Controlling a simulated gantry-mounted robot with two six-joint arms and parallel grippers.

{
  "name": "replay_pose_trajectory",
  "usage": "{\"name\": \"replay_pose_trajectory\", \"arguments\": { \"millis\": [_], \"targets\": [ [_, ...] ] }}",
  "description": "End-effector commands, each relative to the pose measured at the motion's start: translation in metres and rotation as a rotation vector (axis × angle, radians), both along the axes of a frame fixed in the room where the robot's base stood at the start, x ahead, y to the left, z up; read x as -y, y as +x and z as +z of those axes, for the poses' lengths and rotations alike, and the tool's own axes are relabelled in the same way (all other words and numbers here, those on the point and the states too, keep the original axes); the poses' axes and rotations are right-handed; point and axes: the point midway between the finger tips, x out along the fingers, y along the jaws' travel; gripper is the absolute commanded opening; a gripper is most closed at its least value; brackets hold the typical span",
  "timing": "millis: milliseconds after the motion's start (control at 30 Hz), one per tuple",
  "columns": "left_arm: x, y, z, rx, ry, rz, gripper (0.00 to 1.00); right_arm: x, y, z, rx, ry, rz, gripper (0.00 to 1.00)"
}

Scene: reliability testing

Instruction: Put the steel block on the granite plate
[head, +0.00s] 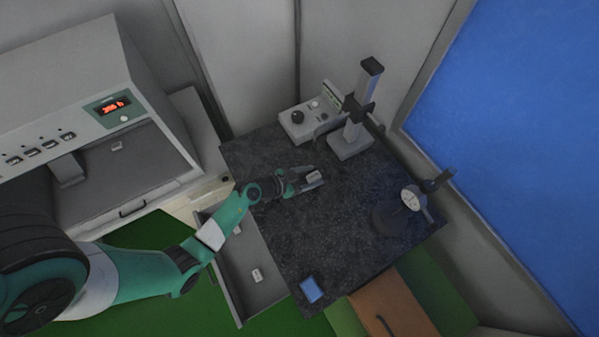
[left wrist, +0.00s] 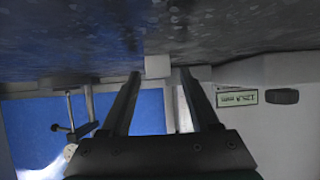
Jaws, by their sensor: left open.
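A small light grey steel block (head: 314,175) is on the dark speckled granite plate (head: 300,235), near its middle. My left gripper (head: 309,179) reaches in from the left, low over the plate, with its fingers open around the block. In the left wrist view, which looks upside down, the block (left wrist: 157,66) shows between the tips of the open fingers (left wrist: 161,73), against the granite surface (left wrist: 230,35). Gaps show beside the block there, so the fingers do not appear to grip it. My right gripper is in neither view.
A measuring stand (head: 352,140) and a grey control box (head: 309,118) stand at the plate's back. A dial gauge stand (head: 390,217) is to the right, a blue pad (head: 311,289) at the front. A grey tray (head: 240,265) with small blocks lies left, beside a machine with a red display (head: 113,107).

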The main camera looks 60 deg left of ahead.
Motion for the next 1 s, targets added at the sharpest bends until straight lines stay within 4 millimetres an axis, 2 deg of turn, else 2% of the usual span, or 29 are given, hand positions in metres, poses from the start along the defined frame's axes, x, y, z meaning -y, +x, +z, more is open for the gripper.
{"name": "replay_pose_trajectory", "arguments": {
  "millis": [233,400,500,633,1000],
  "targets": [
    [-0.002,-0.051,0.032,-0.001,-0.001,0.005,0.62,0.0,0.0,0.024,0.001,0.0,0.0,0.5],
    [-0.003,-0.083,0.047,-0.001,-0.002,0.005,0.62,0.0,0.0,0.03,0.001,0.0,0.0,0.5],
    [-0.003,-0.094,0.053,0.0,0.0,0.004,0.62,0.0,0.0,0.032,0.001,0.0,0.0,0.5],
    [-0.002,-0.1,0.055,0.0,-0.001,0.0,0.62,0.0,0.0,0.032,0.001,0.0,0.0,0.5],
    [-0.003,-0.098,0.057,0.007,0.004,-0.001,0.62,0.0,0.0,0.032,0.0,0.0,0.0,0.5]
  ]
}}
